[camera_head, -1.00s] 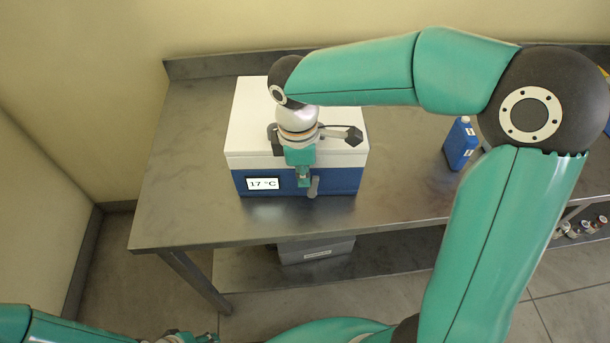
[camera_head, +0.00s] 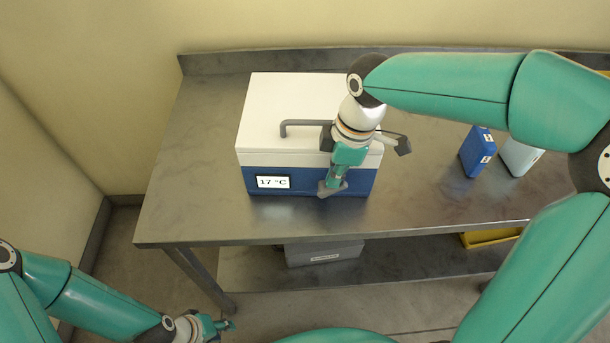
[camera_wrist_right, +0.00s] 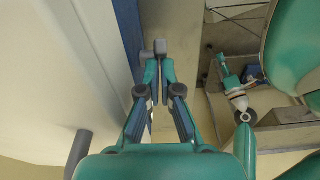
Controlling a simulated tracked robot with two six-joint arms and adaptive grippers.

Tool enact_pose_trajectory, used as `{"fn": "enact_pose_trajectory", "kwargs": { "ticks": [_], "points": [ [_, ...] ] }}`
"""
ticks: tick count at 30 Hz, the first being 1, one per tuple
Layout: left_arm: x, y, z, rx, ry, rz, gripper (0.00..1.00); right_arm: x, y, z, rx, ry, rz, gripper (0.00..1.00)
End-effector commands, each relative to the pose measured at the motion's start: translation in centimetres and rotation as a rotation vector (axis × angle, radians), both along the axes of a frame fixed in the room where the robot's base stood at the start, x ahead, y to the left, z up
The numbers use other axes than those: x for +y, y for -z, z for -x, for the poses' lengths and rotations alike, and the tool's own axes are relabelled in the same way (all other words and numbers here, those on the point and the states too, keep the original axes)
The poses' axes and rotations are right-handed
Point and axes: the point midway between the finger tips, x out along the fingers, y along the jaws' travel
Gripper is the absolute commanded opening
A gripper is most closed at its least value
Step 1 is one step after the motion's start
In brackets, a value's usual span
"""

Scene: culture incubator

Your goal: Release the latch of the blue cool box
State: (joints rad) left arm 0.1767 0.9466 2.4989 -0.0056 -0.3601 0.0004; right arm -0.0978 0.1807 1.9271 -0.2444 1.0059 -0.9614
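The cool box (camera_head: 215,175) has a blue body (camera_head: 308,184), a white lid (camera_head: 270,105) with a grey handle (camera_head: 288,125), and a display (camera_head: 272,182) reading 17 °C. It stands on the steel bench, lid down. A grey latch-like piece (camera_head: 328,189) shows low on its front, right of the display, partly hidden by my right gripper (camera_head: 337,182). That gripper points down there. In the right wrist view, its fingers (camera_wrist_right: 159,72) are close together, with grey pieces at their tips; whether they grip the latch is unclear. My left gripper (camera_head: 224,325) is low, away from the bench.
A grey box (camera_head: 323,253) and a yellow tray (camera_head: 490,238) are on the lower shelf. The bench (camera_head: 190,195) is clear left of the box.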

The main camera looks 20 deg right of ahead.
Motion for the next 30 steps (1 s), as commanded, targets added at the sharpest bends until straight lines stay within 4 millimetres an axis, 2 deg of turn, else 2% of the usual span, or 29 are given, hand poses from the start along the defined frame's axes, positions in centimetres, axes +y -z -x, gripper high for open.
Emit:
{"fn": "enact_pose_trajectory", "kwargs": {
  "ticks": [17,30],
  "points": [
    [0.0,0.0,0.0,0.0,0.0,0.0,0.37,-0.1,0.0,0.0,-0.003,0.0,0.001,0.0],
    [0.0,0.4,0.0,0.0,0.0,0.0,0.37,1.1,0.7,-0.5,-0.002,0.001,0.001,0.0]
  ]
}}
